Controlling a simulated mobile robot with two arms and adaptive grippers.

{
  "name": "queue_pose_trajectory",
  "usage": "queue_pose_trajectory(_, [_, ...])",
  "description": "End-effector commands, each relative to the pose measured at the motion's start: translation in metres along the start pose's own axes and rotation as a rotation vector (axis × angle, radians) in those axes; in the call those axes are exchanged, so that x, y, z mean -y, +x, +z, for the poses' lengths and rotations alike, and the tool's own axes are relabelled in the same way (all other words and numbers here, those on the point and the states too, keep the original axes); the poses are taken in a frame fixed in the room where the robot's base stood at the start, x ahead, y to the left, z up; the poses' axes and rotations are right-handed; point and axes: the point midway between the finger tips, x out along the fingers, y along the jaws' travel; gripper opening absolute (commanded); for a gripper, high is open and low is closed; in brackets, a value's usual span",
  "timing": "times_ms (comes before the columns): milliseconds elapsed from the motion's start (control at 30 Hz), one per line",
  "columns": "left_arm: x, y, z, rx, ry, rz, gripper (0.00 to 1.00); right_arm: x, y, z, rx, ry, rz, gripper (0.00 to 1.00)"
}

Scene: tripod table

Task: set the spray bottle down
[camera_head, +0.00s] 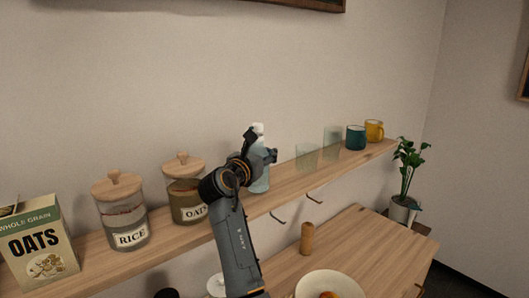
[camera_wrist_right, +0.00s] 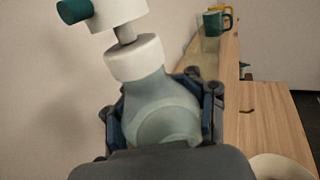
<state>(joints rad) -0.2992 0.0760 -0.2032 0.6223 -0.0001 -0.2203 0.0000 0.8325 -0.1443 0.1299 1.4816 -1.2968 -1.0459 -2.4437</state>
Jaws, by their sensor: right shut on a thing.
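The spray bottle (camera_head: 260,181) has a pale blue-green body and a white top. In the head view it is upright at the wall shelf (camera_head: 287,187), between the oats jar and the clear glasses. I cannot tell whether its base touches the shelf. My right gripper (camera_head: 263,148) is shut around the bottle's body and hides part of it. In the right wrist view the bottle (camera_wrist_right: 158,100) sits between both fingers, with its white collar and teal nozzle above them. My left gripper is not in view.
The shelf holds an oats box (camera_head: 40,245), a rice jar (camera_head: 122,212), an oats jar (camera_head: 184,190), clear glasses (camera_head: 307,157), a teal mug (camera_head: 355,138) and a yellow mug (camera_head: 374,131). Below is a wooden table (camera_head: 365,250) with a plate (camera_head: 345,280) and a wooden mill (camera_head: 307,238).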

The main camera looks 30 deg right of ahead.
Motion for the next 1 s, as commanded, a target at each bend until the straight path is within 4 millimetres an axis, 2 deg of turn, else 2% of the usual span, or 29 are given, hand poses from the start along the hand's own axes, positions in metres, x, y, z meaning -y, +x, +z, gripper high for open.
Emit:
queue_pose_trajectory(33, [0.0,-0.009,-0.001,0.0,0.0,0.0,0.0,0.0,-0.001,-0.003,-0.001,-0.003,0.001,0.0])
queue_pose_trajectory(100, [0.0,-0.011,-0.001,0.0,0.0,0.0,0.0,0.0,-0.001,-0.01,0.002,-0.001,0.001,0.0])
queue_pose_trajectory(500, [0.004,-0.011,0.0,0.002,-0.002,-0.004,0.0,0.0,-0.001,-0.017,0.002,0.002,0.001,0.0])
queue_pose_trajectory(533, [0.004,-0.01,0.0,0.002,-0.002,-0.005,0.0,0.0,-0.001,-0.018,0.001,0.001,0.001,0.43])
queue_pose_trajectory(700, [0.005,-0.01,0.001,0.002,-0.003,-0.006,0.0,0.0,-0.001,-0.018,0.001,0.002,0.001,0.77])
queue_pose_trajectory(1000, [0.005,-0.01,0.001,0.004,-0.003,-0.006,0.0,0.0,-0.001,-0.017,0.001,0.002,0.001,0.78])
